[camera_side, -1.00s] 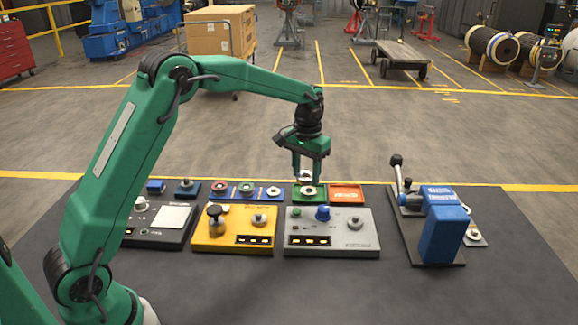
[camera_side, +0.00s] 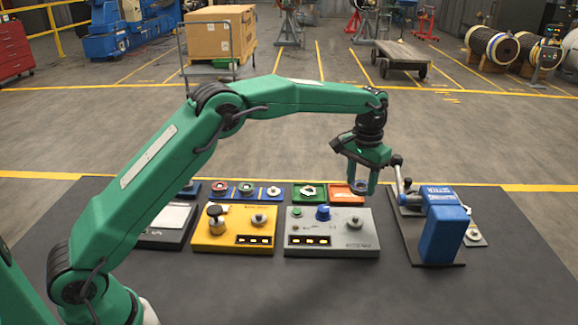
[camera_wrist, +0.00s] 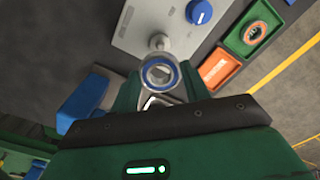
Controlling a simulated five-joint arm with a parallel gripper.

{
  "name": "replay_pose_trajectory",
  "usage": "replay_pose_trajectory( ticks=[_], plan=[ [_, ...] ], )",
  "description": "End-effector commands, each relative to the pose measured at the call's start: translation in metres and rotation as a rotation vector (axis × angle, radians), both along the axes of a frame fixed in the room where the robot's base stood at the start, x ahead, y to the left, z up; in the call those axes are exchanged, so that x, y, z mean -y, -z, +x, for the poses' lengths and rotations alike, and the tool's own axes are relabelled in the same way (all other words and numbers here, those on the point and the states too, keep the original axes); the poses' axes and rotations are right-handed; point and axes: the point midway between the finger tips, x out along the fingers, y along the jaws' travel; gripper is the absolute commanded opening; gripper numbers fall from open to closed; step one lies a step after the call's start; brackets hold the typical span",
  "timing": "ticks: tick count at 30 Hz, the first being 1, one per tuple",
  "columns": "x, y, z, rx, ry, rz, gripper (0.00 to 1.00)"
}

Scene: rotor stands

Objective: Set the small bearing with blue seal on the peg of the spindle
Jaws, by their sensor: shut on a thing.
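My gripper (camera_side: 360,189) is shut on the small bearing with blue seal (camera_side: 360,184), held in the air above the back right of the grey stand. In the wrist view the bearing (camera_wrist: 160,72) is a metal ring with a blue band, sitting between my fingers (camera_wrist: 157,88). The grey stand (camera_side: 300,247) has a short metal peg on a round base (camera_side: 355,223) at its right side. The peg (camera_wrist: 159,42) also shows just beyond the bearing in the wrist view. The bearing is apart from the peg.
A blue knob (camera_side: 322,213) stands on the grey stand, left of the peg. A green tray (camera_side: 298,195) with a ring part and an orange tray (camera_side: 346,198) lie behind it. A yellow stand (camera_side: 205,240) is to the left. A blue press-like device (camera_side: 441,235) is to the right.

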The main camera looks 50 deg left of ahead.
Motion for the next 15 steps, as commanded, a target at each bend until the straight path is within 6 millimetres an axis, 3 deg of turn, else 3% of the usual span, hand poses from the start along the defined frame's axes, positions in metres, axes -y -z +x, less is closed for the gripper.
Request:
replay_pose_trajectory(
  ticks=[15],
  plan=[
    [0.0, 0.023, 0.0, 0.0, 0.0, 0.0, 0.21]
  ],
)
